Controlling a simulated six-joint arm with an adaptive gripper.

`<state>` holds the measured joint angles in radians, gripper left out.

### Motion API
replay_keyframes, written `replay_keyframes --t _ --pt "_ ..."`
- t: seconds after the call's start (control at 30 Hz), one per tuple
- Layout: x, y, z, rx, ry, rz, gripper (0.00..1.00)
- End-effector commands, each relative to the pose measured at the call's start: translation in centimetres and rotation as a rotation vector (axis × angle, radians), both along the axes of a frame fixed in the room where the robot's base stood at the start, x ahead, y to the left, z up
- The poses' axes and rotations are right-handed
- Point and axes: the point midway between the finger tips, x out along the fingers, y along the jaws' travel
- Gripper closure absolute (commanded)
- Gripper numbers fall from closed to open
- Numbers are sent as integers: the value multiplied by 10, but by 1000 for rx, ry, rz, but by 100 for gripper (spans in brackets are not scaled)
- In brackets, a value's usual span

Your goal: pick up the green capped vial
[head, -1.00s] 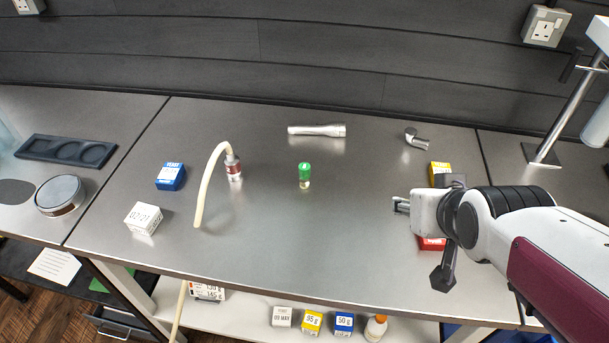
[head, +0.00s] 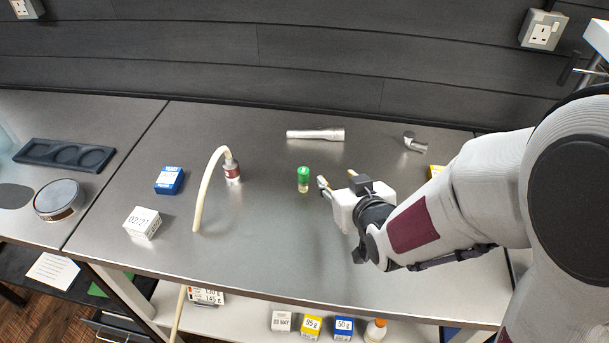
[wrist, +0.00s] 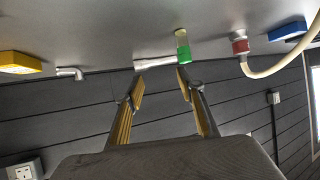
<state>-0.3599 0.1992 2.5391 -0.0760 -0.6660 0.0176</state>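The green capped vial (head: 303,179) stands upright on the metal bench, with a green cap over a pale yellowish body. My gripper (head: 323,186) is just to its right in the head view, fingers pointing towards it, with a small gap between. In the wrist view the vial (wrist: 182,47) appears upside down beyond the right fingertip. My gripper's two yellow-padded fingers (wrist: 158,92) are apart there with nothing between them.
A silver torch-like cylinder (head: 315,134) lies behind the vial. A hose with a red-banded fitting (head: 232,170) stands to its left, near a blue box (head: 169,180) and a white box (head: 142,223). A bent metal fitting (head: 413,142) and a yellow box (head: 436,171) are right. The bench front is clear.

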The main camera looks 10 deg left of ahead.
Motion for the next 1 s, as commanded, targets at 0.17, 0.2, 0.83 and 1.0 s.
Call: replay_keyframes --t 0.17,0.2,0.83,1.0 --pt "2 26 -17 28 -43 49 62" --pt "2 30 -19 35 -53 57 62" --pt "1 47 -26 62 -92 88 62" --pt "6 50 -29 62 -91 88 62"
